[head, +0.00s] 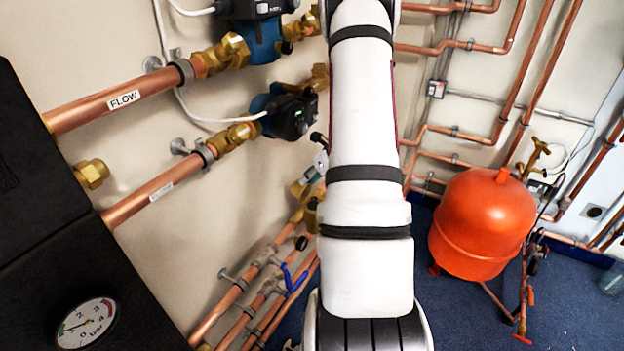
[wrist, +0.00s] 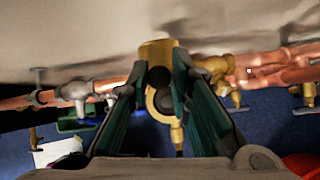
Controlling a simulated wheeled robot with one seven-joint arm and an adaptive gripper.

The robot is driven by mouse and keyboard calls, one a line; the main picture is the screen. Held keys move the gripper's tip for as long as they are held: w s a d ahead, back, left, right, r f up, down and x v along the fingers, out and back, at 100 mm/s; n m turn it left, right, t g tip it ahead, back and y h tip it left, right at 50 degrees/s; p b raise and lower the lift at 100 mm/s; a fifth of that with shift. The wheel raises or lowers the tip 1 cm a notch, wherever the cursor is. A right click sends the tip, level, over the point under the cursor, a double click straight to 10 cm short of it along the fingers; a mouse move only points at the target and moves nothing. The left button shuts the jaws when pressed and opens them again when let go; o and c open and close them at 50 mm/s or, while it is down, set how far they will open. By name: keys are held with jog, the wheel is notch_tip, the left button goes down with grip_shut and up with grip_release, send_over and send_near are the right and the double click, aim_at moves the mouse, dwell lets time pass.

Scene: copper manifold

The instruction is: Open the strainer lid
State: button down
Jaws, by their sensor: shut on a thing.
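In the wrist view my gripper (wrist: 160,66) has its two dark green fingers on either side of a brass fitting, shut on its squarish brass top, which I take for the strainer lid (wrist: 157,50). A brass body with dark round parts shows between the fingers below it, and its lower end (wrist: 176,134) shows beside the right finger. I cannot tell from this view whether the lid is turned or loosened. In the head view my white arm covers the middle, and my gripper and the held part are hidden behind it.
Copper pipes run along the wall on both sides of the fitting, with a brass valve (wrist: 216,66) close on the right. A blue-handled valve (head: 290,281) is low on the left. A red expansion vessel (head: 482,223) stands right of my arm over blue floor (head: 580,300).

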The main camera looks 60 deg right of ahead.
aim_at(297, 180)
jog(key=shift+w+a+b, duration=0.15)
jog(key=shift+w+a, duration=0.05)
jog(key=shift+w, duration=0.95)
jog(key=shift+w+a+b, duration=0.15)
jog(key=shift+w+a, duration=0.05)
jog(key=shift+w, duration=0.9)
jog(key=c, duration=1.5)
grip_release()
jog(key=shift+s, duration=0.1)
jog(key=shift+d, duration=0.1)
jog(key=shift+s+r, duration=0.15)
jog(key=v, duration=1.1)
jog(key=shift+s+r, duration=0.1)
jog(key=shift+r, duration=0.15)
